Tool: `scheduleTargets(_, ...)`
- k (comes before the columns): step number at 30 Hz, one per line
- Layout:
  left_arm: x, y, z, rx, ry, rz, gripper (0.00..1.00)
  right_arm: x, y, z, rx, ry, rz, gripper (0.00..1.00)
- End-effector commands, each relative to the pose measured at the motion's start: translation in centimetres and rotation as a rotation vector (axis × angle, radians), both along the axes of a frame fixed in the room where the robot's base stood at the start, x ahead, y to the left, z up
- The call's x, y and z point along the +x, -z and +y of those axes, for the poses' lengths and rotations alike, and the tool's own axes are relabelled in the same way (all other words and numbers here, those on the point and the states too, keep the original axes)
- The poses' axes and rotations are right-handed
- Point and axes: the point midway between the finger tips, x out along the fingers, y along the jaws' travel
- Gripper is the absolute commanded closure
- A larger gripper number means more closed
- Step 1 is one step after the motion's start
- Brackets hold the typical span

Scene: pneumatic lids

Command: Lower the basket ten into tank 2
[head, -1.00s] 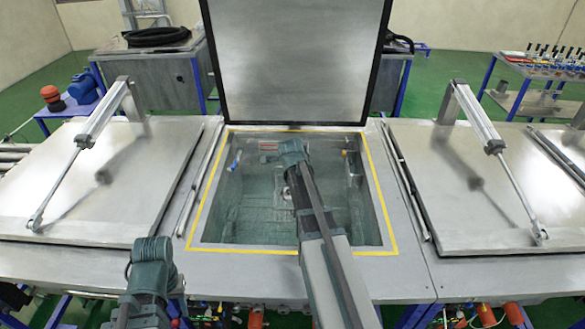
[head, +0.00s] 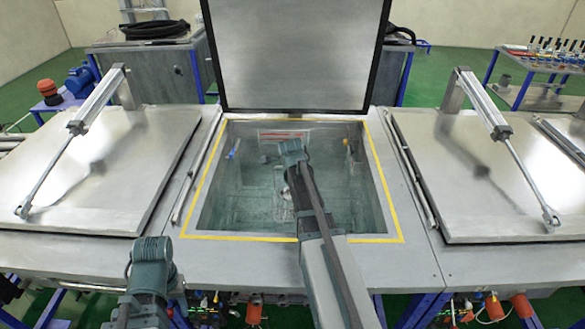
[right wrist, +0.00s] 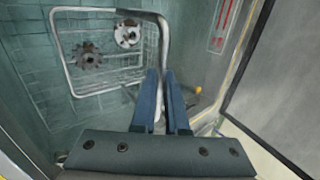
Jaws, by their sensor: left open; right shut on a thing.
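The middle tank (head: 374,170), with a yellow line around its rim, stands open with its lid (head: 300,55) raised behind it. My right arm reaches down into the tank opening. In the right wrist view my right gripper (right wrist: 165,75) is shut on the tall wire handle of the basket (right wrist: 70,72). The basket hangs inside the tank, near tiled walls, with a dark gear and a pale round part in it. In the head view my arm hides most of the basket. My left gripper (head: 148,268) is low at the left, outside the tank; its fingers are hardly visible.
Closed lids with pneumatic cylinders cover the left tank (head: 85,170) and the right tank (head: 490,170). A red-marked label (right wrist: 222,25) is on the tank wall. A cart with tools (head: 540,60) stands at the back right, a grey bench (head: 150,75) at the back left.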

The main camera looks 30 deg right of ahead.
Motion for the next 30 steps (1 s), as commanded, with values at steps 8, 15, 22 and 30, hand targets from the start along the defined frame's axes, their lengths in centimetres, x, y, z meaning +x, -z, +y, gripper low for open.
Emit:
scheduleTargets(8, 0.0, 2.4, 0.0, 0.0, -0.001, 0.0, 0.53, 0.0, 2.3, 0.0, -0.001, 0.0, -0.002, 1.0)
scheduleTargets(15, 0.0, 4.0, 0.0, 0.0, -0.002, 0.0, 0.53, 0.0, 4.0, 0.0, -0.001, 0.0, -0.002, 1.0)
scheduleTargets(22, 0.0, 5.7, 0.0, 0.0, -0.002, 0.0, 0.53, 0.0, 5.6, 0.0, -0.001, 0.0, -0.002, 1.0)
scheduleTargets(30, 0.0, 7.6, 0.0, 0.0, -0.002, 0.0, 0.53, 0.0, 7.6, 0.0, -0.001, 0.0, -0.001, 1.0)
